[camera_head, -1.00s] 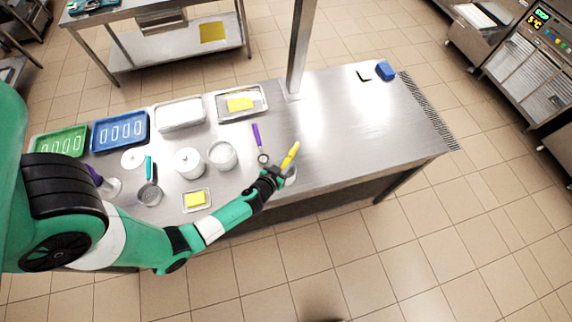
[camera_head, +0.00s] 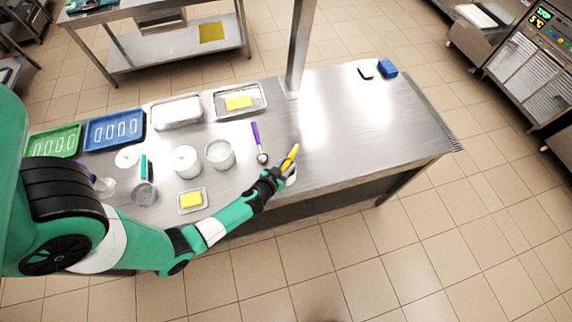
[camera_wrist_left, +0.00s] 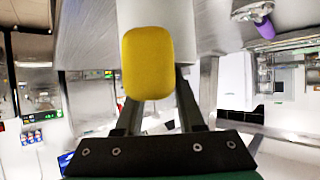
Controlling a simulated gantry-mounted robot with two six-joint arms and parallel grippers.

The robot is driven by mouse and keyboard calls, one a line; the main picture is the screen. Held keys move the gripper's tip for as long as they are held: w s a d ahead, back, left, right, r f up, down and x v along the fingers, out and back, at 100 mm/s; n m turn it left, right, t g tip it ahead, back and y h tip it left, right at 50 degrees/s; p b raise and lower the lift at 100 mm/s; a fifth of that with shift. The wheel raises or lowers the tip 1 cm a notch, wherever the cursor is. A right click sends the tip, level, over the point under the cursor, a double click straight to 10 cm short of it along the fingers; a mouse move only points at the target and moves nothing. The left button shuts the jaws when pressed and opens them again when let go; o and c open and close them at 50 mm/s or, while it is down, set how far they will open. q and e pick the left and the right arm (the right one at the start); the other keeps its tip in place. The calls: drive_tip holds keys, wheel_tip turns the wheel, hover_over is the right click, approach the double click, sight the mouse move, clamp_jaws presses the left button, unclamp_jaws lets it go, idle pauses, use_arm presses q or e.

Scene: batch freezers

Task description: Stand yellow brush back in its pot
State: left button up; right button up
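The yellow brush (camera_head: 291,156) stands tilted near the front edge of the steel table (camera_head: 340,140). My left gripper (camera_head: 279,176) is at its lower part and appears shut on it. In the left wrist view the brush's rounded yellow end (camera_wrist_left: 147,62) fills the space between the dark fingers (camera_wrist_left: 160,100) and hides their tips. A pale pot (camera_head: 291,172) shows beside the gripper in the head view, partly hidden. A pale cylinder shows behind the yellow end in the wrist view. I cannot tell whether the brush's lower end is inside the pot. My right gripper is not in view.
A purple-handled scoop (camera_head: 256,138) lies just left of the brush. White tubs (camera_head: 219,153), a small tray with a yellow block (camera_head: 191,200), and larger trays (camera_head: 115,130) fill the left half.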

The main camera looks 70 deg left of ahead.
use_arm(q)
drive_tip(key=shift+d+r, duration=0.1)
drive_tip(key=shift+r, duration=0.2)
drive_tip(key=p+v, duration=0.3)
drive_tip(key=v, duration=0.7)
drive_tip(key=shift+s+d+r+p, duration=0.1)
drive_tip(key=shift+s+d+p, duration=0.1)
drive_tip(key=shift+s+p, duration=0.1)
drive_tip(key=shift+s+d+r, duration=0.25)
drive_tip(key=shift+s+d, duration=0.05)
drive_tip(key=shift+s, duration=0.1)
